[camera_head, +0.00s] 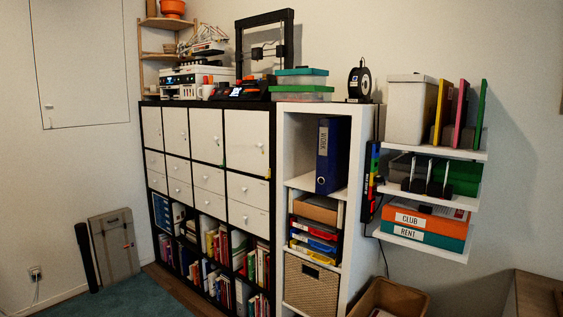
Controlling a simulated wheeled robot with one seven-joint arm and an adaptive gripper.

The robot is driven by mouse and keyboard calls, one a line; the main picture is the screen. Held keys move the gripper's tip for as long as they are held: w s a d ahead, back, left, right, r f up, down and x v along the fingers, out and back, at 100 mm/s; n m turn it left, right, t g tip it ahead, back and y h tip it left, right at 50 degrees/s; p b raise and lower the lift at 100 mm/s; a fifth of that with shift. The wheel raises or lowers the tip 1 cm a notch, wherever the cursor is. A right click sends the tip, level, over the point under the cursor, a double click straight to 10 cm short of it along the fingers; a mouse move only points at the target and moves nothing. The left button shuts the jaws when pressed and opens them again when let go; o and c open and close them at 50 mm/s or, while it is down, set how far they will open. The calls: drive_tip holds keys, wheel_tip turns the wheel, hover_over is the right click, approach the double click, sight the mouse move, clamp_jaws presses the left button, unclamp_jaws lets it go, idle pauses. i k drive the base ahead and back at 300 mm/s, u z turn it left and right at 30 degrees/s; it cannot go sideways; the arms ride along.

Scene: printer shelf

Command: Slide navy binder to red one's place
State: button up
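The navy binder (328,155) stands upright in the top open compartment of the tall white shelf (290,150), its label reading "WORK". On the lowest wall shelf at right, an orange-red binder labelled "CLUB" (425,223) lies flat on a teal binder labelled "RENT" (430,241). My gripper is not in view.
Below the navy binder are a cardboard box (316,208), coloured trays (314,236) and a wicker basket (311,285). Wall shelves (436,148) stick out at right. An open carton (390,298) stands on the floor before them. Floor at lower left (140,295) is clear.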

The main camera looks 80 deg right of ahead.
sight(333, 134)
drive_tip(key=z, duration=3.1)
